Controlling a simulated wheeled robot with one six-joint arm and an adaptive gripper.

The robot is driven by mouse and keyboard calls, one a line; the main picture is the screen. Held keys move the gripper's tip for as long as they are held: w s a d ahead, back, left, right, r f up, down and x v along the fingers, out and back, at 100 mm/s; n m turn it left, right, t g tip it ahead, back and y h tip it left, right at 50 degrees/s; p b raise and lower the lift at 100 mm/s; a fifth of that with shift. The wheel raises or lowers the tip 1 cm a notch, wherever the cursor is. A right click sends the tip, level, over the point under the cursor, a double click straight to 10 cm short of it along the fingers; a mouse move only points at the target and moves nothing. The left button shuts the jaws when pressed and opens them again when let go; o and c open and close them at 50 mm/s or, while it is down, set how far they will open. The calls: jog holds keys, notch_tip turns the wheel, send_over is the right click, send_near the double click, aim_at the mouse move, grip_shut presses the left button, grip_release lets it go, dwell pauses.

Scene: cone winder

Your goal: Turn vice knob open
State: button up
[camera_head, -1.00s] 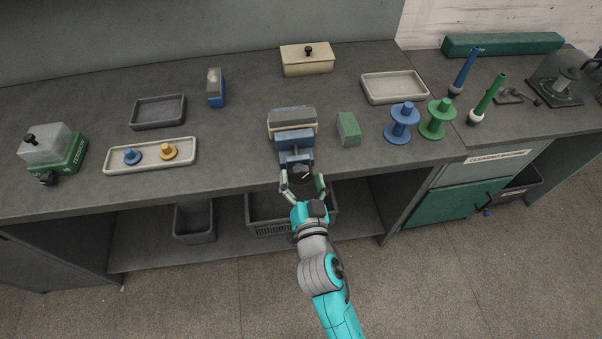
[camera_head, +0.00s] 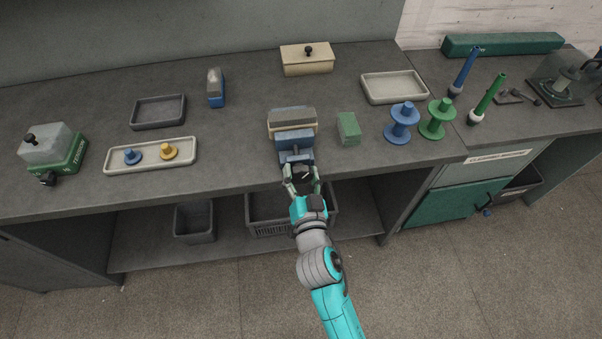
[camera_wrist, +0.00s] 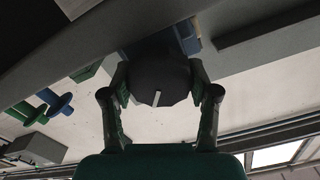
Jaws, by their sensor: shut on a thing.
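The blue vice (camera_head: 294,142) stands at the bench's front edge, with a pale-edged grey block in its top. Its dark knob (camera_wrist: 160,75) fills the space between my fingers in the wrist view, and a pale mark shows on its face. My gripper (camera_head: 303,183) is at the front of the vice, just off the bench edge, with its fingers on either side of the knob. In the wrist view my gripper (camera_wrist: 160,92) is shut on the knob. In the head view the fingers largely hide the knob.
A green block (camera_head: 348,129) stands right of the vice, with a blue spool (camera_head: 401,123) and a green spool (camera_head: 437,119) beyond it. A long tray (camera_head: 150,156) lies to the left. An open crate (camera_head: 270,229) is on the shelf below.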

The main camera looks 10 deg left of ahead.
jog(key=n, duration=0.3)
jog(key=shift+n, duration=2.2)
jog(key=o, duration=1.2)
jog(key=shift+c, duration=0.2)
jog(key=shift+s, duration=0.1)
